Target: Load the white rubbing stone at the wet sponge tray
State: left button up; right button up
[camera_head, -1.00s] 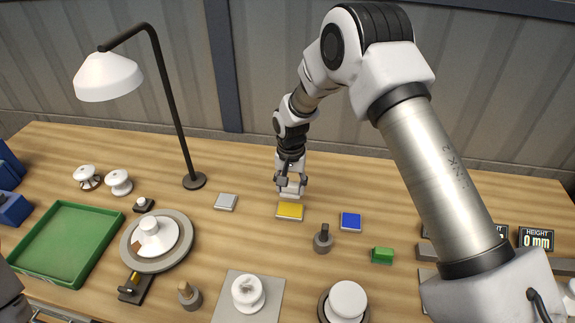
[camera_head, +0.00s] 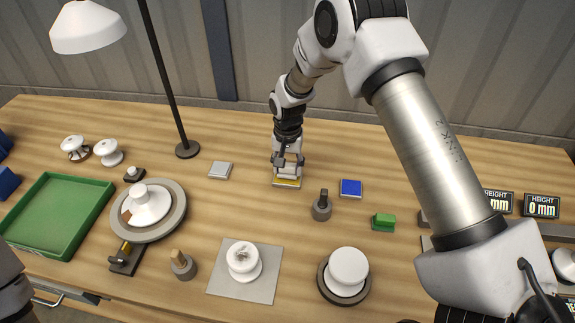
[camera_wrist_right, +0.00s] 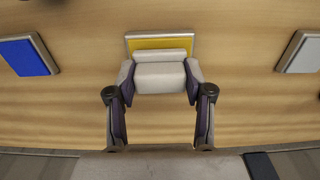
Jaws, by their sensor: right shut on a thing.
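My right gripper (camera_head: 288,160) is shut on the white rubbing stone (camera_head: 284,169), a pale block that also shows between the fingers in the right wrist view (camera_wrist_right: 160,76). The wet sponge tray (camera_head: 287,184) is a small grey-rimmed tray with a yellow pad, near the back middle of the table. The stone is at the tray, over its yellow pad; I cannot tell whether it touches. In the right wrist view, part of the yellow pad (camera_wrist_right: 160,43) shows beyond the stone, and the rest is hidden. My left gripper is not in view.
A blue pad (camera_head: 351,188) lies to the right of the tray and a grey pad (camera_head: 220,170) to the left. A dark holder (camera_head: 322,206) stands in front. The lamp (camera_head: 186,149), turntable (camera_head: 170,222) and green tray (camera_head: 58,215) are further left.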

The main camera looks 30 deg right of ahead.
aim_at(287, 166)
jog(key=shift+f, duration=0.5)
dwell(0.6)
jog(key=shift+f, duration=0.1)
dwell(1.0)
notch_tip(287, 166, up, 7)
jog(key=p, duration=0.5)
dwell(0.7)
